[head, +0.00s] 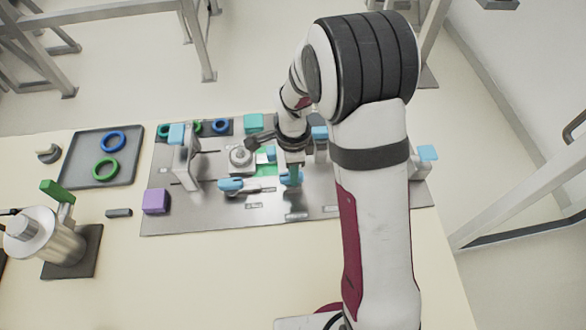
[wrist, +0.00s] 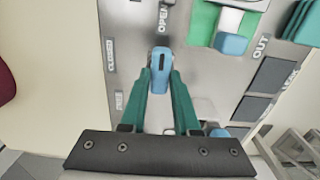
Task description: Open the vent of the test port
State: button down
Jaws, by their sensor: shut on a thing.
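A light-blue vent handle (wrist: 159,64) with a dark slot shows in the wrist view, between the two green fingers of my gripper (wrist: 162,78). The fingers are shut on it. The label OPEN stands just above the handle on the metal panel (wrist: 135,50), and the label CLOSED is to its left. In the head view my gripper (head: 292,172) is low over the right-middle part of the panel (head: 220,213), with a blue part at its fingertips. My arm hides some of the panel there.
Another blue-handled lever (head: 237,185) lies left of my gripper, near a round grey fitting (head: 240,157). A purple block (head: 156,201) sits at the panel's left edge. A grey tray (head: 84,177) with green and blue rings and a metal cylinder (head: 47,240) are farther left. The front table is clear.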

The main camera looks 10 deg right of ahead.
jog(key=shift+m, duration=0.3)
jog(key=c, duration=0.6)
grip_release()
jog(key=shift+c, duration=0.2)
notch_tip(320, 180, up, 16)
